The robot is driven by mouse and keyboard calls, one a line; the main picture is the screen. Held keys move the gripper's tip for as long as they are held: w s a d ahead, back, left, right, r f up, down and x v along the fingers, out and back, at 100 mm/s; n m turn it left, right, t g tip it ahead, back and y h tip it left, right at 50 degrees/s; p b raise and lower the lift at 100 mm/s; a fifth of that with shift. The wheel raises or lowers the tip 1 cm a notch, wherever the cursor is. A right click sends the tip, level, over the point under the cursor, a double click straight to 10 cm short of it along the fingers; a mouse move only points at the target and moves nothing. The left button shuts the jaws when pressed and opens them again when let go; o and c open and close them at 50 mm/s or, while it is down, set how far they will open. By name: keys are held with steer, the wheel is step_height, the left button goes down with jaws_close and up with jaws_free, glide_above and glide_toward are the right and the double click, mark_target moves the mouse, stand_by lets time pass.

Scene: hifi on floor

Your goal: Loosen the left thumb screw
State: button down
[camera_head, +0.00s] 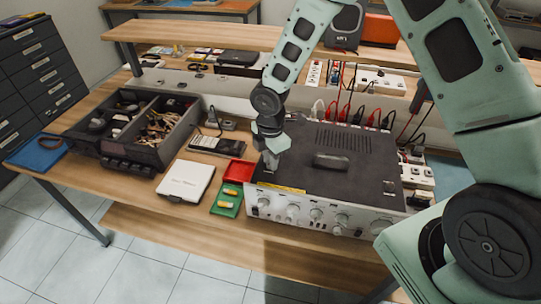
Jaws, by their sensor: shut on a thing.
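A hi-fi amplifier (340,180) with a black top and a silver front with knobs sits on the wooden workbench. My gripper (271,166) points down at the left part of the amplifier's top, near its front left. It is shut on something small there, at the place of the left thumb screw. The screw itself is hidden by my gripper and too small to make out. A small dark fitting (390,187) shows on the right part of the top, and it may be the other thumb screw. A dark handle-like block (331,161) is in the middle of the top.
A white box (186,181) and a dark divided bin (135,130) stand farther left. Cables and plugs (345,115) crowd behind. A shelf (210,34) runs above.

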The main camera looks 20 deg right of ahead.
steer(key=n+p, duration=0.2)
steer(key=n, duration=0.3)
steer(key=shift+n, duration=0.4)
stand_by(0.4)
steer(key=c, duration=1.3)
jaws_free()
steer(key=shift+r, duration=0.1)
step_height(320, 180, up, 17)
steer(key=shift+r+b, duration=0.15)
steer(key=shift+b, duration=0.75)
